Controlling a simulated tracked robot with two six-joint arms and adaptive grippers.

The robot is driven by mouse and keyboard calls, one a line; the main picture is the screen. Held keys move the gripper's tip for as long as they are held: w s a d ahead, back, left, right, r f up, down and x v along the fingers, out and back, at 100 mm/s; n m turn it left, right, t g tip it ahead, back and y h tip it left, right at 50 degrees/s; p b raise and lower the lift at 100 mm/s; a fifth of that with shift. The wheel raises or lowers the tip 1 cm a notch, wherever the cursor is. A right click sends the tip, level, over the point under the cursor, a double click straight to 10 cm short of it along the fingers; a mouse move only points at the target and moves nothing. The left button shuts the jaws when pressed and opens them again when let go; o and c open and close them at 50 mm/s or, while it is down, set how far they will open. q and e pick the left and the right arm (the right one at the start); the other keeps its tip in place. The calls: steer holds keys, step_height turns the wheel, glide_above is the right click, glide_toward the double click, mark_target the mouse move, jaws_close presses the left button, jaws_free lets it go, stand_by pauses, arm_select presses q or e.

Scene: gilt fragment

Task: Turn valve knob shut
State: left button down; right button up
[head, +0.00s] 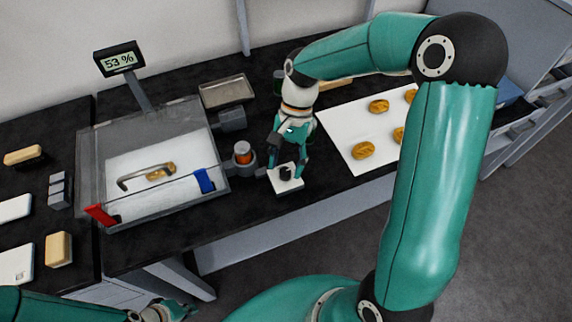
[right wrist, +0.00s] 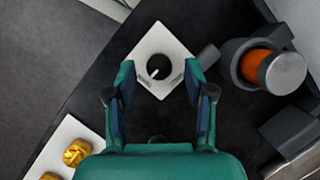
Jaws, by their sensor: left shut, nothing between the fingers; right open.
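The valve knob (right wrist: 158,67) is a round black dial with a white pointer line, set on a white square plate (right wrist: 160,37) with small markings. In the right wrist view the pointer tilts to the lower left. In the head view the knob (head: 285,173) and its plate (head: 288,187) lie near the table's front edge. My right gripper (right wrist: 160,80) is open, its two fingers apart on either side of the knob; I cannot tell whether they touch it. In the head view the right gripper (head: 287,165) points down over the plate. My left gripper (head: 185,306) is shut and empty at the bottom left, away from the knob.
A clear chamber (head: 150,222) with a handle, red and blue clips and a gilt fragment (head: 160,172) stands left of the knob. An orange cartridge (head: 243,155) in a grey holder is close beside the plate. A display (head: 119,59) reads 53 %. A white sheet (head: 345,130) with gilt pieces lies right.

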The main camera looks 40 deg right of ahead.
steer(key=shift+s+a+f, duration=0.15)
steer(key=shift+a+f, duration=0.05)
steer(key=shift+f, duration=0.4)
jaws_close()
